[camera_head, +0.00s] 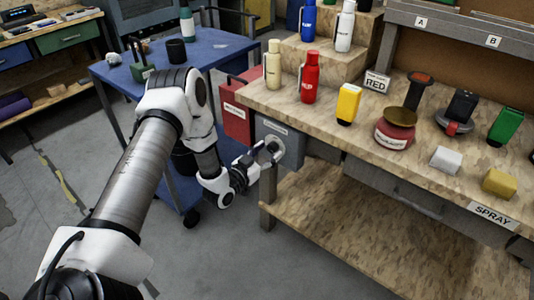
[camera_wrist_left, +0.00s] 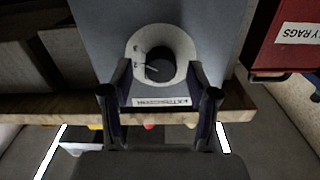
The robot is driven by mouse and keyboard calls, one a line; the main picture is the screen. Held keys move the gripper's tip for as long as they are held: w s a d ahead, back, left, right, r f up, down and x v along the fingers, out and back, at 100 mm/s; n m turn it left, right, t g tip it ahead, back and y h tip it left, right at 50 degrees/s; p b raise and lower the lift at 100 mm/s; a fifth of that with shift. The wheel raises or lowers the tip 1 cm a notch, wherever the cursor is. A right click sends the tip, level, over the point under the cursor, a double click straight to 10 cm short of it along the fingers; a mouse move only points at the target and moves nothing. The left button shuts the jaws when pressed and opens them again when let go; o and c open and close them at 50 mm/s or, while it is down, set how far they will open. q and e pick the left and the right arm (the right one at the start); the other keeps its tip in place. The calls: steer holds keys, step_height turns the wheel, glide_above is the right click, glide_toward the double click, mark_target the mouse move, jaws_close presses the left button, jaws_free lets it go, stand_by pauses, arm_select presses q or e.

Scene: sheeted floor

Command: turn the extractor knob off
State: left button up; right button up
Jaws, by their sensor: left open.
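The extractor box (camera_head: 292,148) is a grey panel on the left end of the workbench. In the left wrist view its label (camera_wrist_left: 161,102) shows upside down. A pale round dial plate (camera_wrist_left: 138,44) with small marks surrounds the dark extractor knob (camera_wrist_left: 159,68). In the head view the dial (camera_head: 275,146) is partly covered by my left gripper (camera_head: 264,154). The gripper is open, with one finger on each side of the knob, in front of the dial's edges. I cannot tell whether the fingers touch it. My right gripper is out of view.
A red bin (camera_head: 236,118) labelled for rags stands beside the box; it also shows in the left wrist view (camera_wrist_left: 285,50). The workbench top (camera_head: 360,150) carries bottles, a yellow container (camera_head: 348,104) and a jar (camera_head: 395,130). A blue cart (camera_head: 210,50) stands behind my left arm.

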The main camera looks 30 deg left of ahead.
arm_select(q)
steer(key=shift+a, duration=0.1)
steer(key=c, duration=0.5)
jaws_close()
